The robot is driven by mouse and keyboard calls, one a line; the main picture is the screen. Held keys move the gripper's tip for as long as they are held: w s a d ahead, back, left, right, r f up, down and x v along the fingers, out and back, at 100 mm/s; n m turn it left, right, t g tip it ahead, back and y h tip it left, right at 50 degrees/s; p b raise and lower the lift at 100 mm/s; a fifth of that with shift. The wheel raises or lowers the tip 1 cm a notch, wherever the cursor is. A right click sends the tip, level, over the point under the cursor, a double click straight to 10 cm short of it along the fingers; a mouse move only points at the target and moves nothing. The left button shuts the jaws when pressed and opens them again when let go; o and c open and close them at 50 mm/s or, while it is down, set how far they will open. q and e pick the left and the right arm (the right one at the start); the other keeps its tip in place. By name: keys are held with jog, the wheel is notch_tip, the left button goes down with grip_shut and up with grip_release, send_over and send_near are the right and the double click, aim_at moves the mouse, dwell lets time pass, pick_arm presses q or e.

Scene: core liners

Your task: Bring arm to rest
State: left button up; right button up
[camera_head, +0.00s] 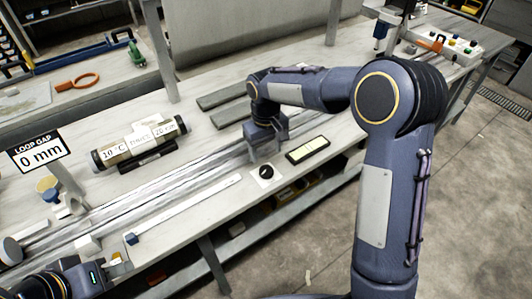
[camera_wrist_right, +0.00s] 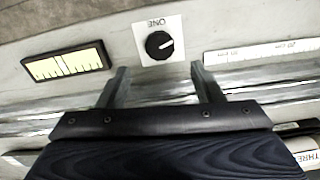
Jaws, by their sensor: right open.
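My right arm (camera_head: 385,190) reaches in from the right and bends down over the bench. Its gripper (camera_head: 264,152) is just above the metal rails, beside a black knob (camera_head: 266,172) on a white plate. In the right wrist view the two fingers (camera_wrist_right: 162,82) stand apart with nothing between them. The knob (camera_wrist_right: 159,44), on a plate marked ONE, lies beyond the fingertips. My left gripper (camera_head: 112,262) is at the lower left edge, partly cut off; its fingers are too small to judge.
A black-framed yellow gauge (camera_head: 307,150) lies right of the knob. A labelled cylinder (camera_head: 139,142) lies behind the rails, and a LOOP GAP 0 mm sign (camera_head: 38,151) stands at left. A white ruler (camera_head: 185,208) lies along the front. Grey bars (camera_head: 222,95) lie behind the right gripper.

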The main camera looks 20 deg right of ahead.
dwell(0.3)
jog(key=s+d+r+m+t+y, duration=0.2)
jog(key=s+d+r, duration=0.25)
jog(key=s, duration=0.55)
jog(key=s+d+r+m+t+y, duration=0.1)
jog(key=s+d+r+t, duration=0.15)
jog(key=s+r, duration=0.5)
jog(key=s+a+f+m+t, duration=0.1)
jog(key=s+f, duration=0.3)
jog(key=s, duration=0.6)
jog(key=shift+s+m+y, duration=0.4)
